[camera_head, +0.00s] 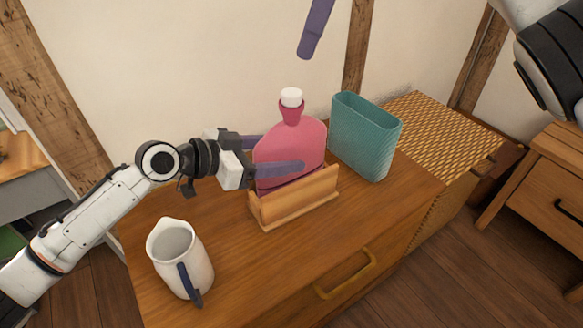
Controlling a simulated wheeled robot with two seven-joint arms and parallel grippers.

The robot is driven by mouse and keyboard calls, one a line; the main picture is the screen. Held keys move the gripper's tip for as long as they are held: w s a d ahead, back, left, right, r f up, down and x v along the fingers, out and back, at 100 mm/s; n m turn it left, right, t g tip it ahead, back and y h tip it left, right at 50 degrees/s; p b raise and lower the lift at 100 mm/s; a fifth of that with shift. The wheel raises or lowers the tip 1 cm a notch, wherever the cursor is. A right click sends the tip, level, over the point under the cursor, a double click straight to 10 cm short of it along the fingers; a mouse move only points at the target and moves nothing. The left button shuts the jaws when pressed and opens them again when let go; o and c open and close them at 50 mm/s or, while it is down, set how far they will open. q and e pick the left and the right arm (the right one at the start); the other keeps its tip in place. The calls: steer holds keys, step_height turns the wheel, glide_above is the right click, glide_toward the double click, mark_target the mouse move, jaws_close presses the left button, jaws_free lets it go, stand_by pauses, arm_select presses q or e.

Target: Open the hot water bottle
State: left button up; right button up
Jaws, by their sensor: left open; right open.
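The pink hot water bottle (301,139) stands upright in a wooden holder (296,203) on the dresser. Its white cap (291,97) sits on the neck at the top. My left gripper (281,155) reaches in from the left with its purple fingers apart around the bottle's body, one in front and one passing behind. The rear fingertip is hidden by the bottle, and I cannot tell whether the fingers touch it. My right gripper (312,48) shows only as a purple finger at the top edge, above the cap and apart from it; the rest is out of frame.
A white pitcher (197,262) with a dark blue handle stands at the front left of the wooden dresser (262,281). A teal bin (365,140) stands close to the right of the bottle. A woven chest (436,133) and a nightstand (550,190) are farther right.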

arm_select(q)
steer(key=shift+x, duration=1.5)
steer(key=shift+c, duration=0.2)
jaws_close()
